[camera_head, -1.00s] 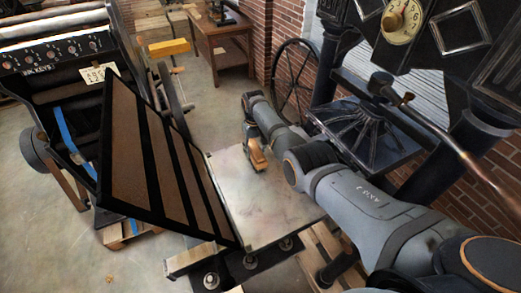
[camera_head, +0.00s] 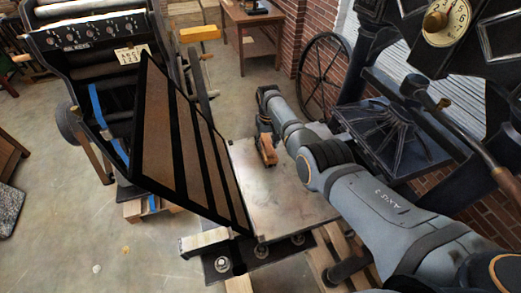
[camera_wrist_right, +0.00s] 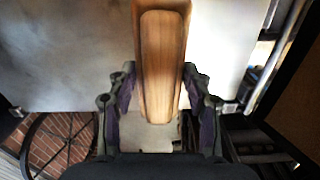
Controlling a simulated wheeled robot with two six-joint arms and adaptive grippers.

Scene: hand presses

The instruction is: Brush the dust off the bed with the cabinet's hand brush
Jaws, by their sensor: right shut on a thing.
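The bed (camera_head: 290,206) is a flat, pale metal plate low in the middle of the head view. My right gripper (camera_head: 265,130) is over its far part, shut on the hand brush (camera_head: 268,151), a wooden block. In the right wrist view, the gripper (camera_wrist_right: 158,85) has a finger on each side of the brush (camera_wrist_right: 160,55), with the bed (camera_wrist_right: 70,60) behind it. Faint grey smudges show on the bed there; I cannot tell whether they are dust. The bristles are hidden, so contact with the bed cannot be told. My left gripper is not in view.
A slatted, dark-framed panel (camera_head: 185,150) leans up along the bed's left side. The black press with its dial (camera_head: 449,22) stands at the right. A spoked wheel (camera_head: 324,75) is behind my right arm. Open floor lies at the lower left.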

